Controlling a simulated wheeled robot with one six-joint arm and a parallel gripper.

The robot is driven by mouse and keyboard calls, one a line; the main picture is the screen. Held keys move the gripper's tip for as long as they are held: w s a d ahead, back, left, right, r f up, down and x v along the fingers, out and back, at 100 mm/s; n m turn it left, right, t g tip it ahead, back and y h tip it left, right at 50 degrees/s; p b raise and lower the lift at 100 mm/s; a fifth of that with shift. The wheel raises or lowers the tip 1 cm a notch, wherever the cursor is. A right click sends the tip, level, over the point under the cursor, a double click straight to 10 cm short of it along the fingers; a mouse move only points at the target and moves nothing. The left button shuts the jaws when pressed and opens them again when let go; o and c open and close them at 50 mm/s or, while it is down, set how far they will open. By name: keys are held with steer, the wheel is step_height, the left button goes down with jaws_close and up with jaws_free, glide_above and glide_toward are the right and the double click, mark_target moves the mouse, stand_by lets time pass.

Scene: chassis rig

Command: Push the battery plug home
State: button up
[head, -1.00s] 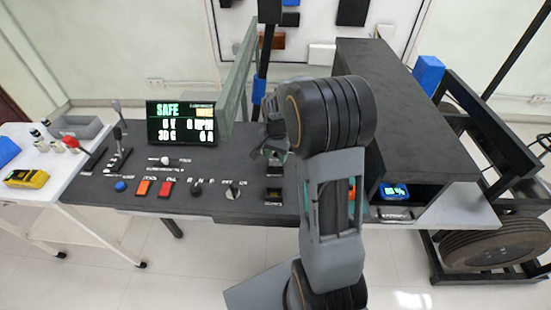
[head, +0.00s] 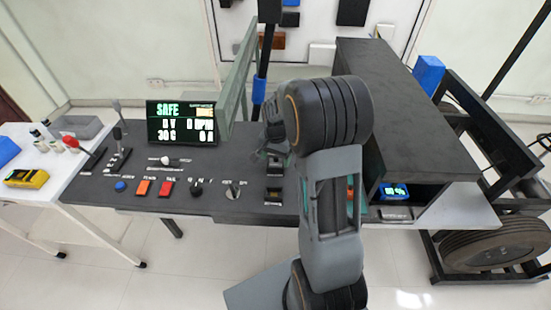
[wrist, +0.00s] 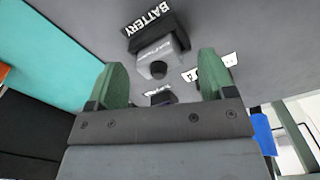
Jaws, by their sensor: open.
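My gripper (wrist: 161,78) shows in the wrist view with two green fingers spread apart. A grey block with a dark round end (wrist: 158,62), apparently the battery plug, shows between and beyond the fingertips. It is beside a black plate lettered BATTERY (wrist: 153,18). I see no finger closed on it, and I cannot tell how deep it sits. In the head view my gripper (head: 270,153) is low over the console (head: 225,150), behind my arm. The plug cannot be made out there.
A green panel (head: 239,75) stands behind my gripper, beside a display (head: 181,122) reading SAFE. A black shelf housing (head: 405,100) rises to the right. Switches and an orange button (head: 142,187) are at the left front. A side table (head: 45,170) stands left.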

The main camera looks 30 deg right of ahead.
mark_target(276, 158)
step_height(276, 158, up, 11)
steer(key=s+a+n+t, duration=0.1)
steer(key=s+a+n, duration=0.4)
steer(key=s, duration=0.3)
steer(key=s+a+r+n+t, duration=0.1)
steer(key=s+a+n+t, duration=0.1)
steer(key=s+a+n, duration=0.3)
steer(key=s, duration=0.3)
steer(key=shift+s+n, duration=0.15)
steer(key=shift+n, duration=0.15)
steer(key=shift+r, duration=0.1)
step_height(276, 158, up, 2)
steer(key=shift+t+p, duration=0.3)
steer(key=shift+p, duration=0.7)
